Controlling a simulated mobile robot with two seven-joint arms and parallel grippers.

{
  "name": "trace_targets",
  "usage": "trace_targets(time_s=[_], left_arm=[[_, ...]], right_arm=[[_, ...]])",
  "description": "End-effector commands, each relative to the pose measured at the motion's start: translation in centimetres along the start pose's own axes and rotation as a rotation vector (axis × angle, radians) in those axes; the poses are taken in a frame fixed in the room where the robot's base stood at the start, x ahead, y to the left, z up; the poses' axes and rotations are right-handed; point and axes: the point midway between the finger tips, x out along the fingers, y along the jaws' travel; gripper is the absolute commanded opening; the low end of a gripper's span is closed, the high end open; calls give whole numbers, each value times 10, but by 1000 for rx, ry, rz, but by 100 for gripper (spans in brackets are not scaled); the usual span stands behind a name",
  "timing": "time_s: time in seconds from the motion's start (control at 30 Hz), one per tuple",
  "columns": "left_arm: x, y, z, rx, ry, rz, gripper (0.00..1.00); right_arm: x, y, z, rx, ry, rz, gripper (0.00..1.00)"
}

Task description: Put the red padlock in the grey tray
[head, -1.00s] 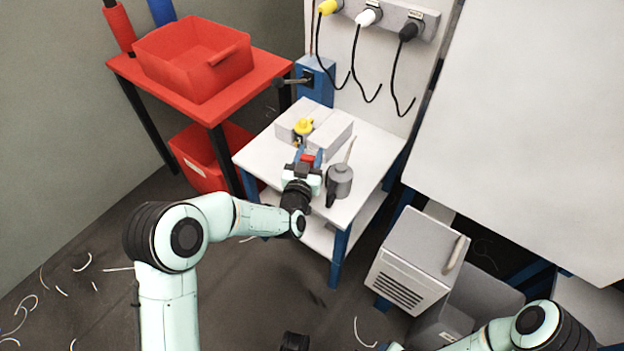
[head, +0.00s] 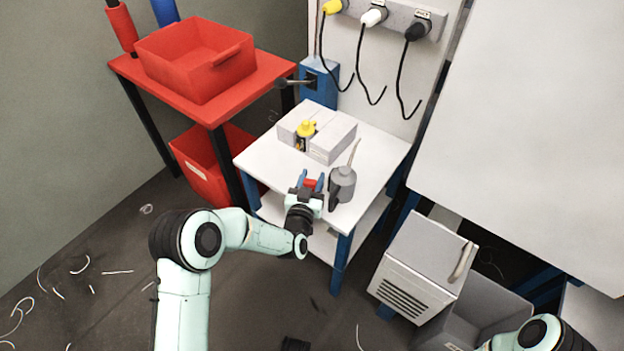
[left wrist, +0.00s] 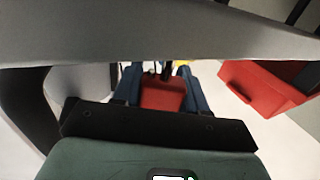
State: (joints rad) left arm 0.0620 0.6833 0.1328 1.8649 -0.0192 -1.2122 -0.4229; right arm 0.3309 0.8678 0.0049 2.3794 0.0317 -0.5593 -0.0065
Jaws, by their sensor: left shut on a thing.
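My left gripper (head: 311,180) is shut on the red padlock (head: 310,184) above the front part of the white table (head: 262,160). In the left wrist view the padlock (left wrist: 162,94) shows as a red body between the blue fingers, with a dark part at its far end. A light grey, box-like thing (head: 338,141) stands at the back of the table, beyond the gripper; I cannot tell whether it is the grey tray. My right gripper is out of view; only part of my right arm shows at the lower right.
A grey oil can (head: 342,184) stands just right of the gripper. A yellow-topped object (head: 305,128) is at the light grey box. A red bin (head: 190,70) stands on the red table at left. A grey open bin (head: 500,300) is low at right.

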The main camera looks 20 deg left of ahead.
Motion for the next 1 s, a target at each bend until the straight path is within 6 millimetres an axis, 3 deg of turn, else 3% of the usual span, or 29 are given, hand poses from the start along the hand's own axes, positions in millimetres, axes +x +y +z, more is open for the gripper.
trace_targets(time_s=[0.17,0.2,0.27,0.67,1.0], left_arm=[[0,0,3,0,0,0,0],[0,0,3,0,-1,0,52],[0,0,3,0,0,0,67],[0,0,-2,0,0,0,67],[-68,0,-1,1,-5,2,67]], right_arm=[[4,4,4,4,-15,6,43],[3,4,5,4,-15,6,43],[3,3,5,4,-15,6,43],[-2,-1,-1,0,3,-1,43],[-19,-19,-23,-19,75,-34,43]])
